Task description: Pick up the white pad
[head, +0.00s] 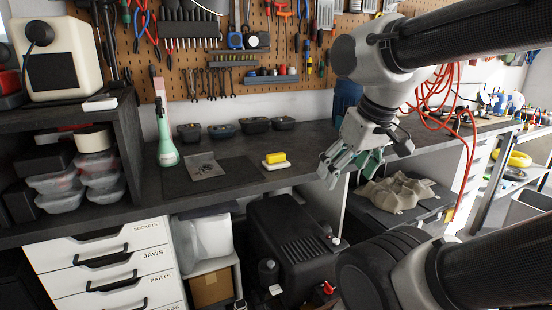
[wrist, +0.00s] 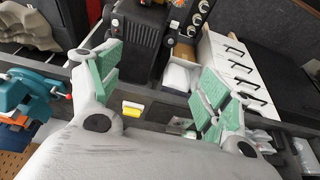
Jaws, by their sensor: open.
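The white pad (head: 278,166) lies on the dark workbench near its front edge, with a yellow block (head: 274,158) on top of it. In the wrist view the white pad (wrist: 131,113) shows as a thin pale strip beside the yellow block (wrist: 132,105), between my fingers and closer to the left one. My gripper (head: 348,165) is open and empty, to the right of the pad in the head view and apart from it. Its green finger pads (wrist: 160,90) are spread wide in the wrist view.
A dark mat with a clear bag (head: 205,167) and a green bottle (head: 165,140) stand left of the pad. A crumpled beige cloth (head: 396,192) lies on a lower surface at right. Red cables (head: 440,100) hang behind my arm.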

